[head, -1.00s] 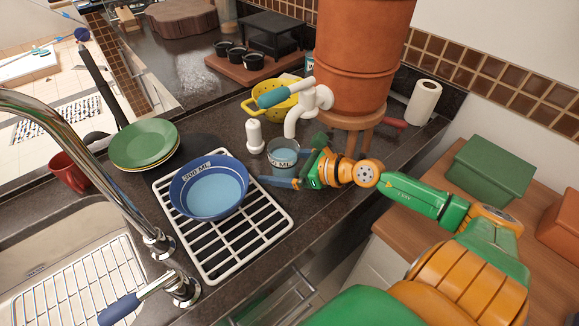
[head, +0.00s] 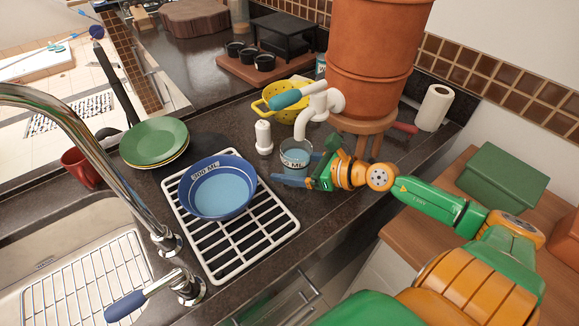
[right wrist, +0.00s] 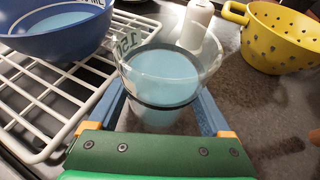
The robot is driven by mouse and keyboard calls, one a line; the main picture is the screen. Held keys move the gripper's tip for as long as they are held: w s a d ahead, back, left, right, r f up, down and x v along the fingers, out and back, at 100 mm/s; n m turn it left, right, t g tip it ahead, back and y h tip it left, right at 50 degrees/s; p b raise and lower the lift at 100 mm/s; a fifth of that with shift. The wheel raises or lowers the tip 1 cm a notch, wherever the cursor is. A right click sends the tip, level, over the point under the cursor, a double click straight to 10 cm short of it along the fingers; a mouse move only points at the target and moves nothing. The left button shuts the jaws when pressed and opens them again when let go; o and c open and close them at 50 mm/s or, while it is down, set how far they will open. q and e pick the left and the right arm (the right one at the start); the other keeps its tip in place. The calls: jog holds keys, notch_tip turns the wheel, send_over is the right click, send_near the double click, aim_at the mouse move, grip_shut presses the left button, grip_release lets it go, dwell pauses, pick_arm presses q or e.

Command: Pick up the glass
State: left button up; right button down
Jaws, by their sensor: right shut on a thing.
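The glass (head: 295,156) is a clear measuring cup with light blue liquid and dark markings. In the head view it stands upright beside the wire rack, below the white spout. My right gripper (head: 294,172) reaches it from the right and is shut on it. In the right wrist view the glass (right wrist: 166,76) sits between the two blue fingers (right wrist: 163,112), one on each side. I cannot tell whether its base touches the counter. My left gripper is not in view.
A blue bowl (head: 222,192) of liquid sits on the white rack (head: 236,262), left of the glass. A white bottle (head: 264,138), yellow colander (head: 272,99) and terracotta dispenser with a white tap (head: 324,103) stand close behind. The sink and faucet (head: 165,243) are at left.

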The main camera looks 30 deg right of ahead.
jog(key=r+p+v, duration=0.1)
jog(key=v, duration=1.4)
jog(key=shift+w+a+r, duration=0.15)
jog(key=shift+w+r, duration=0.05)
jog(key=shift+w, duration=0.05)
jog(key=shift+a, duration=0.1)
